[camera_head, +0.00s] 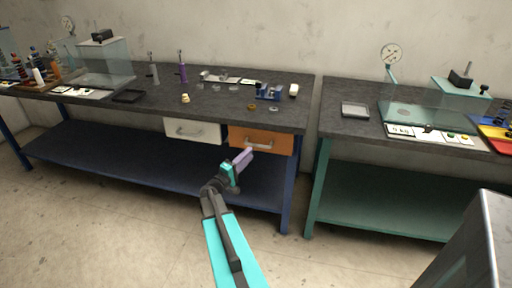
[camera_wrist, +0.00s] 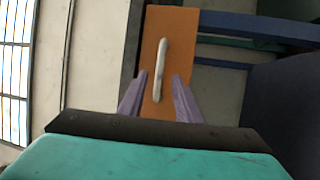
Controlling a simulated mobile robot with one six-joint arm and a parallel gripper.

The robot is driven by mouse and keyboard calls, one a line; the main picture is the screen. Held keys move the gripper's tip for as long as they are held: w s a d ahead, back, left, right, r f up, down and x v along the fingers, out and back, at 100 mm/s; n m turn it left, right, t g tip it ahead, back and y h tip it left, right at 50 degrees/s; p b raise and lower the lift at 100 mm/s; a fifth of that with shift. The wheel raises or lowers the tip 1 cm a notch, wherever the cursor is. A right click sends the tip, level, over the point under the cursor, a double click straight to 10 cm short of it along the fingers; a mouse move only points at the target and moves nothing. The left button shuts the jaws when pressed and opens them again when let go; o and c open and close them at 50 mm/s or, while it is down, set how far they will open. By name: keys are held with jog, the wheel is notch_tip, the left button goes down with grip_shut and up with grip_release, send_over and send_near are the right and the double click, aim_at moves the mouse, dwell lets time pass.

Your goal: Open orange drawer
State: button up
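The orange drawer (camera_head: 262,140) is under the right end of the left workbench and looks shut. Its pale bar handle (camera_head: 259,144) runs across its front. In the wrist view the orange drawer front (camera_wrist: 178,42) stands on end, with the handle (camera_wrist: 159,70) running up and down. My gripper (camera_head: 246,154) is in front of the drawer, close to the handle. In the wrist view my gripper (camera_wrist: 160,82) is open, its two purple fingers on either side of the handle's lower end. I cannot tell whether they touch it.
A white drawer (camera_head: 193,130) sits just left of the orange one. The dark bench top (camera_head: 190,101) carries small parts and tools above. A blue leg (camera_head: 289,190) stands right of the drawer, and a green-framed bench (camera_head: 400,195) is beyond. The floor (camera_head: 120,220) in front is clear.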

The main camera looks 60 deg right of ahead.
aim_at(258, 146)
jog(key=shift+p+x, duration=0.75)
jog(key=shift+x, duration=3.25)
jog(key=shift+c, duration=0.3)
grip_shut()
